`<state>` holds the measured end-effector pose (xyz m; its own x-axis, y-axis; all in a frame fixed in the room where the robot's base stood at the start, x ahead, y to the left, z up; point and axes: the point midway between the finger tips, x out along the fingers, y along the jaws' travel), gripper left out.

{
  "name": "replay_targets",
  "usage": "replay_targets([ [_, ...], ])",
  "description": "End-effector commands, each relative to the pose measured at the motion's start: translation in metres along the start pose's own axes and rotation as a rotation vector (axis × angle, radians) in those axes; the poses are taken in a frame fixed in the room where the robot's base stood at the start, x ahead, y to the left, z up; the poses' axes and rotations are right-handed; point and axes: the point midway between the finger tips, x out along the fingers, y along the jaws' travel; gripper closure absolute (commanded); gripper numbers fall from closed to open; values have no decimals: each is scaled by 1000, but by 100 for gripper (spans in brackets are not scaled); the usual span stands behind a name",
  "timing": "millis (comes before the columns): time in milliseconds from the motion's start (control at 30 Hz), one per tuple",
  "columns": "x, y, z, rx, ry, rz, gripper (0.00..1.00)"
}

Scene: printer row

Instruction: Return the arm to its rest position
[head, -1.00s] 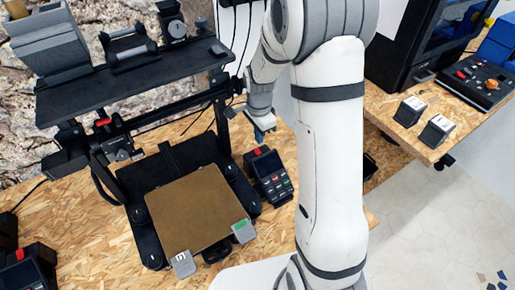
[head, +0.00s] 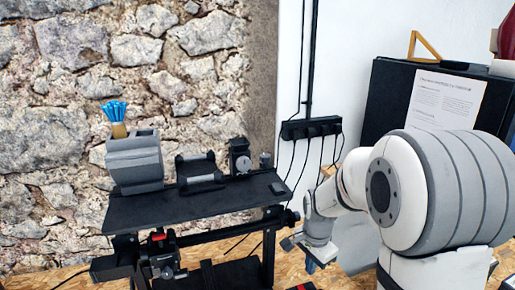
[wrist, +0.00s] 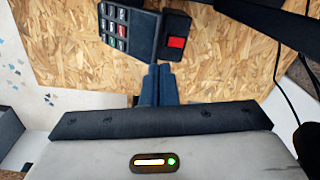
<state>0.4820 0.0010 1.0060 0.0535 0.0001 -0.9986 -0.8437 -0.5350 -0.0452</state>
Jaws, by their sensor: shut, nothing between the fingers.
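My arm (head: 455,195), white with grey joint bands, fills the right side of the head view, bent with its wrist end reaching down to the left. My gripper (head: 312,262) hangs low beside the black printer frame, partly cut off from clear sight. In the wrist view my gripper (wrist: 158,72) shows two dark fingers pressed together with nothing between them. They are over the wood-chip board, close to a dark control box with a keypad (wrist: 122,32) and a red button (wrist: 176,43). I cannot tell the height of the fingertips above the board.
The black printer's top shelf (head: 200,204) carries a grey bin (head: 135,165) with a blue-tipped brush (head: 114,115), a roller holder and a dial gauge. A black enclosure (head: 390,90) stands behind the arm. Cables hang from a wall power strip (head: 311,127).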

Motion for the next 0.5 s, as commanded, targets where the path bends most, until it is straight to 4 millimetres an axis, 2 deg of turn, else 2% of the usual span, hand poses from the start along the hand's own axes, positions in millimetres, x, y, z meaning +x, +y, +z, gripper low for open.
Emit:
replay_targets([
  [33, -19, 10, 6, -71, 15, -21, 100],
  [200, -65, 48, 28, -337, 56, -62, 100],
  [333, -92, 79, 47, -542, 97, -86, 100],
  [500, -113, 117, 71, -786, 152, -104, 100],
])
